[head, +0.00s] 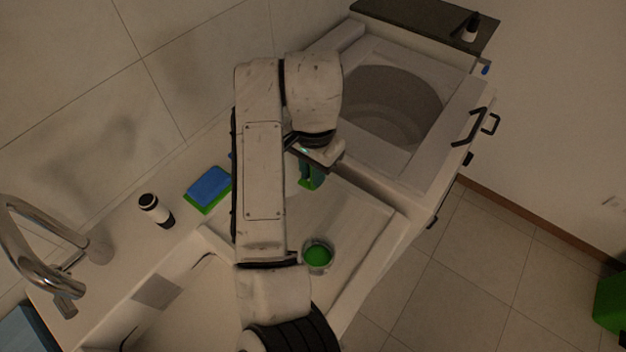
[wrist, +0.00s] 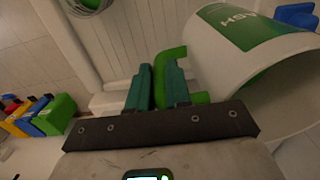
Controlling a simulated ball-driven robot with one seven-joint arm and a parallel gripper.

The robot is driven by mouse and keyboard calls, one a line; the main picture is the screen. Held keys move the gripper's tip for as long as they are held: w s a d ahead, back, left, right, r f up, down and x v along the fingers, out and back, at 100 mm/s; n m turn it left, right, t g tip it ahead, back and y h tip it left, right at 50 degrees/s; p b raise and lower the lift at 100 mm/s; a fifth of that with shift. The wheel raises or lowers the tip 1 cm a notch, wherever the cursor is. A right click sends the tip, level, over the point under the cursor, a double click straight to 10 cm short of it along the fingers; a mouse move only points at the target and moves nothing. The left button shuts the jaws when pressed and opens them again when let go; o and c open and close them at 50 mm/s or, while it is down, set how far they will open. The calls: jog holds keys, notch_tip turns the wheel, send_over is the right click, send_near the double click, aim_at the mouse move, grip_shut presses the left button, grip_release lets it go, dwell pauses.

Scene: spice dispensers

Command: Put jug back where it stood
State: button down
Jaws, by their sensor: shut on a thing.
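In the wrist view, a white jug (wrist: 222,68) with a green label and green handle (wrist: 172,56) fills the upper right, its open mouth towards the lower right. The dark green fingers of my gripper (wrist: 158,88) are shut on the handle. In the head view, my gripper (head: 311,175) is above the ribbed drainboard, and my arm hides most or all of the jug. Whether the jug touches the drainboard cannot be told.
A small round container with green contents (head: 318,256) stands on the drainboard (head: 355,215). A blue and green sponge (head: 208,187), a black and white dispenser (head: 156,210) and a faucet (head: 40,255) are at left. A round basin (head: 395,105) lies behind.

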jog(key=shift+w+f+b, duration=0.2)
jog(key=shift+f+b, duration=0.25)
jog(key=shift+f, duration=0.6)
jog(key=shift+f+p, duration=0.4)
jog(key=shift+f, duration=0.35)
jog(key=c, duration=1.1)
grip_release()
jog(key=shift+f, duration=0.1)
jog(key=shift+o, duration=0.2)
notch_tip(320, 180, up, 12)
jog(key=shift+r+p, duration=0.2)
jog(key=shift+p, duration=1)
